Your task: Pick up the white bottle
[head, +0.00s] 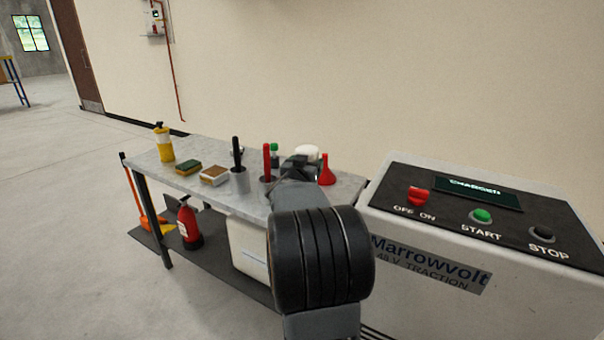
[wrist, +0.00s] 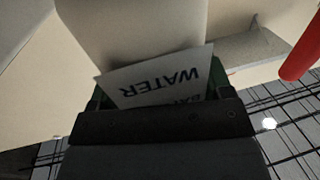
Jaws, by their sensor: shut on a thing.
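The white bottle shows close up in the wrist view (wrist: 130,35), with a white label reading "WATER" upside down. My gripper (wrist: 155,90) is shut on it, with a green-edged jaw on each side of the label. In the head view a white rounded part of the bottle (head: 307,150) shows just behind my gripper (head: 297,167), over the back right of the grey bench (head: 345,188). My arm hides the rest of it there. I cannot tell whether the bottle still touches the bench.
A red funnel (head: 327,172) stands just right of my gripper. Left of it are a green-capped bottle (head: 274,155), cups holding a red handle (head: 267,158) and a black handle (head: 237,155), sponges (head: 188,167) and a yellow bottle (head: 164,145). A charger cabinet (head: 440,260) stands right.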

